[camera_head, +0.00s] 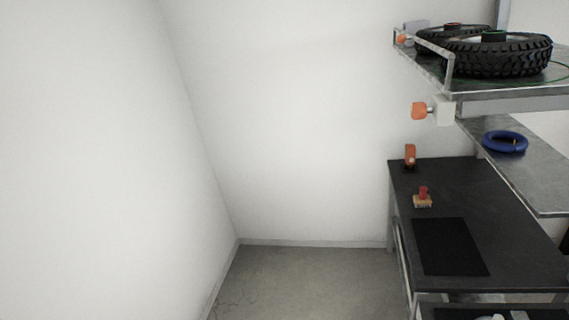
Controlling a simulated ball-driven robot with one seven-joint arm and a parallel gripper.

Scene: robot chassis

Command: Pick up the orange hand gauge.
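A small upright orange object (410,154), which looks like the orange hand gauge, stands at the far left corner of the dark workbench (455,185). It is small in view, and its details are hard to make out. A dark patch shows at its foot. My gripper is not in view, so how it stands to the orange object cannot be seen.
A red-topped block (423,197) and a black mat (450,247) lie on the bench. A shelf with a blue ring (505,141) and a rack with tyres (497,54) overhang it. An orange knob (419,111) juts left. The floor (310,285) left of the bench is clear.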

